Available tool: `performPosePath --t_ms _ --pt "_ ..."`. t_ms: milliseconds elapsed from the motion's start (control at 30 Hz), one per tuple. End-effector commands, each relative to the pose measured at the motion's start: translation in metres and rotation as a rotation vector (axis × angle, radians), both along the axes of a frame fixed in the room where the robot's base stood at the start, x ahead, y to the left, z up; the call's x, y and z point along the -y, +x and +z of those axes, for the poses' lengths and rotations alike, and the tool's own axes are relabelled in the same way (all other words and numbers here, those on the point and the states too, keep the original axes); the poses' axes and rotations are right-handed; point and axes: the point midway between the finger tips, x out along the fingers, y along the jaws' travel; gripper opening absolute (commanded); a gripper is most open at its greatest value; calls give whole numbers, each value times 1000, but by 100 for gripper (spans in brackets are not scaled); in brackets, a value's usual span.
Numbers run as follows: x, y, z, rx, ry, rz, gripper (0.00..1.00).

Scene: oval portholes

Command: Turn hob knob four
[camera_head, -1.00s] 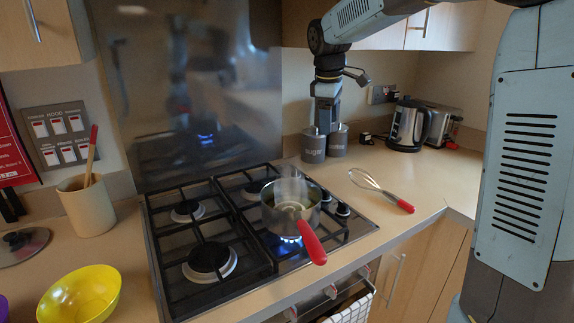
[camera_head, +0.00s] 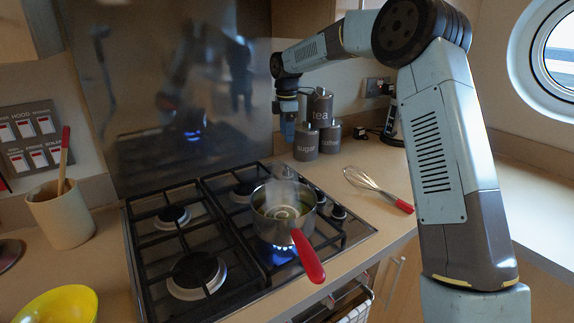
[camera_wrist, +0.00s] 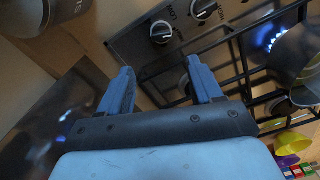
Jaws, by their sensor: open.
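The hob (camera_head: 215,235) has small round control knobs on its right side; one knob (camera_head: 338,212) shows beside the saucepan (camera_head: 280,229). I cannot tell which knob is number four. My gripper (camera_wrist: 160,82) is open and empty, its two blue fingers pointing toward the knob panel, apart from the knobs. In the head view my gripper (camera_head: 288,132) hangs above the back right of the hob, left of the canisters.
The saucepan sits over a lit blue flame (camera_head: 280,253), its red handle (camera_head: 308,257) toward the front. A whisk (camera_head: 375,186) lies on the counter to the right. A yellow bowl (camera_head: 60,306) is at front left.

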Motion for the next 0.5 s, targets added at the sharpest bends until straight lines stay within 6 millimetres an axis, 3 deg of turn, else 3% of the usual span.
performPosePath --t_ms 500 --pt "-4 -2 -89 -3 -2 4 65"
